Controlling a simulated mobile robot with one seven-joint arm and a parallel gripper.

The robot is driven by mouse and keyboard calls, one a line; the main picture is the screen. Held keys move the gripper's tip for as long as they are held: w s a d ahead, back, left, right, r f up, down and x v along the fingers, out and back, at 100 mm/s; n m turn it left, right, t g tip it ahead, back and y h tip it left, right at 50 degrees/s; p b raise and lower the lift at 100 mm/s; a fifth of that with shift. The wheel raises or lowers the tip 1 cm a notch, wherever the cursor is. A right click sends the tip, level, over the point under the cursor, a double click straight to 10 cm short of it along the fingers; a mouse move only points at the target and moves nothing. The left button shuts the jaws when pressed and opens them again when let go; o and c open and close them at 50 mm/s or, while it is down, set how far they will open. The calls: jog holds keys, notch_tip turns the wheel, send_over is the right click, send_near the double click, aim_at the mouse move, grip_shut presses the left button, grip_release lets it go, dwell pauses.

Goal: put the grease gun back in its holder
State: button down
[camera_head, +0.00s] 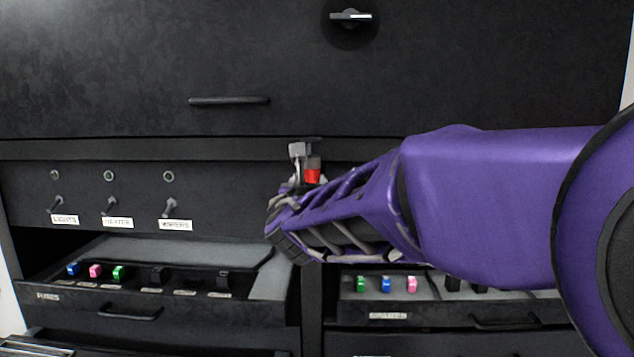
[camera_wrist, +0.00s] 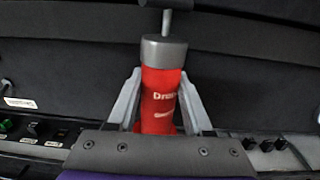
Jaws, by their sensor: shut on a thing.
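The grease gun (camera_wrist: 160,98) is a red cylinder with white lettering and a grey cap, from which a thin grey rod rises. It stands about upright between the two grey fingers of my gripper (camera_wrist: 161,82), which is shut on it. In the head view the red body (camera_head: 313,171) shows only in part, in front of the panel right of the switches. My gripper (camera_head: 299,184) and purple arm hide its lower part there. I cannot make out the holder for certain; a small dark piece shows just above the gun's grey top.
An open fuses drawer (camera_head: 118,309) juts out at lower left and a spares drawer (camera_head: 440,318) at lower right. Toggle switches (camera_head: 110,206) line the panel at left. A cupboard door with a handle (camera_head: 229,101) is above.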

jog(key=shift+f+b, duration=0.85)
jog(key=shift+f, duration=0.25)
dwell(0.3)
jog(key=shift+c, duration=2.1)
grip_release()
jog(key=shift+o, duration=1)
jog(key=shift+f, duration=0.15)
jog(key=shift+s, duration=0.15)
